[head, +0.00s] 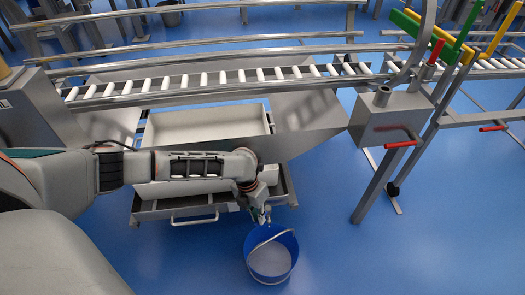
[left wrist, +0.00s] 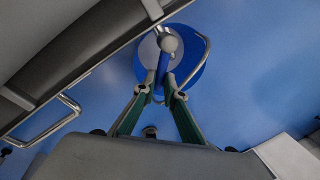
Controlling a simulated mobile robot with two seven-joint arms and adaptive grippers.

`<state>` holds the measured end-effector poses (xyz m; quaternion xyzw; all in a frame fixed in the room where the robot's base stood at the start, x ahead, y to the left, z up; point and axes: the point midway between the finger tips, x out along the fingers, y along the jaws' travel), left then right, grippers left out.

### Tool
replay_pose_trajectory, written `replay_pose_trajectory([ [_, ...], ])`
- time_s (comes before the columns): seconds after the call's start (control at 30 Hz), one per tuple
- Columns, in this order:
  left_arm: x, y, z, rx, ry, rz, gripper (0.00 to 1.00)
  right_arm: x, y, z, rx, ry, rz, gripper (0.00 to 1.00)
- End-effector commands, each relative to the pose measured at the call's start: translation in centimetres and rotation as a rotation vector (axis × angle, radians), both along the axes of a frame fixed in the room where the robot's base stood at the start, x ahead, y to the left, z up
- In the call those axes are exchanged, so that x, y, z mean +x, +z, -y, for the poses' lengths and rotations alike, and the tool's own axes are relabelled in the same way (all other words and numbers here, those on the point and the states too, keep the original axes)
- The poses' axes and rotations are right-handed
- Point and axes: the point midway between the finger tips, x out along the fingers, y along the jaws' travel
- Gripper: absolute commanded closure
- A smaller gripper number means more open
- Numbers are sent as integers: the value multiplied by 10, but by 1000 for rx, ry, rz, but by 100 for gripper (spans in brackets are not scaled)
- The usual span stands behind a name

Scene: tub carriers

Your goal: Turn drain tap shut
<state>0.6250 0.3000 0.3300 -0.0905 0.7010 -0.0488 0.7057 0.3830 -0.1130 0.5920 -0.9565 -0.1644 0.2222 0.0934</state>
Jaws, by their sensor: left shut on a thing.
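My left gripper (head: 262,212) reaches down at the front right corner of the steel frame, just above the blue bucket. In the left wrist view, its two green-sided fingers (left wrist: 160,92) close around the lower end of a narrow blue lever. The lever belongs to the drain tap (left wrist: 169,43), whose rounded grey end shows over the bucket. In the head view the tap is too small and covered to make out. The blue bucket (head: 281,240) stands on the floor with a wire handle and pale grey contents. My right gripper is not in view.
A pale tub (head: 205,122) sits under the roller conveyor (head: 215,80). The steel frame has a front handle (head: 195,219). A steel box (head: 375,125) with a red-gripped lever (head: 402,145) stands at right. Blue floor (head: 360,255) is clear right of the bucket.

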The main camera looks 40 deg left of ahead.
Motion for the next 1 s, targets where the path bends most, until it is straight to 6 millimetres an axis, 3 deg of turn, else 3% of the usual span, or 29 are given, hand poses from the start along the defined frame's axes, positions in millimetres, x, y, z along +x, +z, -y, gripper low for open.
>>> replay_pose_trajectory([
  [0.67,-2,-3,-4,4,-61,-4,100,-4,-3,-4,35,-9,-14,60],
  [0.7,-2,-3,-4,4,-61,-4,82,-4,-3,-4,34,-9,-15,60],
  [0.73,-2,-3,-4,4,-61,-4,74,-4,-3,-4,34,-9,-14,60],
  [1.0,-1,-1,-4,2,-59,-1,73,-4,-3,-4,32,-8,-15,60],
])
